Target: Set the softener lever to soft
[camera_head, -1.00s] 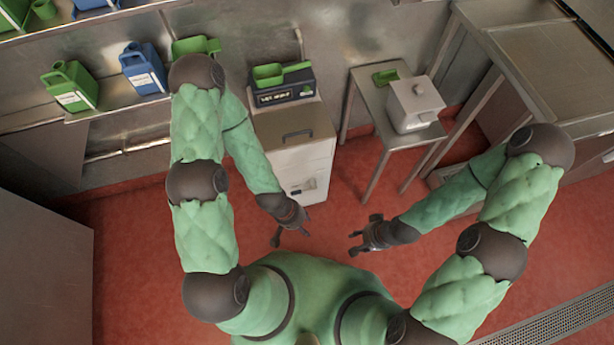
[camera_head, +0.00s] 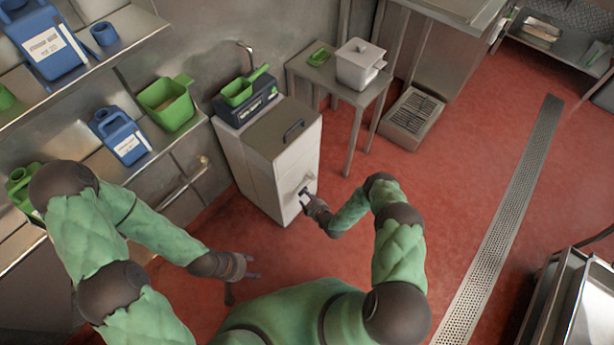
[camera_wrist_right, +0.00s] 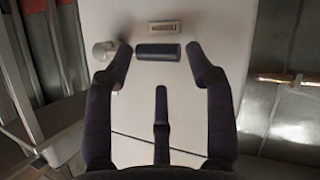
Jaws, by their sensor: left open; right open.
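The softener appears to be the white cabinet (camera_head: 262,165) with a black top handle; its front also fills the right wrist view (camera_wrist_right: 140,110). On that front are a dark horizontal bar (camera_wrist_right: 158,51), a small label plate (camera_wrist_right: 164,28) above it and a pale round knob (camera_wrist_right: 104,50) to its left. I cannot tell for sure which part is the lever or read its setting. My right gripper (camera_head: 308,198) is open at the cabinet front, its fingertips on either side of the dark bar; contact is unclear. My left gripper (camera_head: 248,268) is open and empty above the floor.
A dark device with a green scoop (camera_head: 240,90) sits behind the cabinet top. A small steel table (camera_head: 340,85) holds a white lidded container (camera_head: 360,64). Shelves with jugs (camera_head: 120,135) line the left wall.

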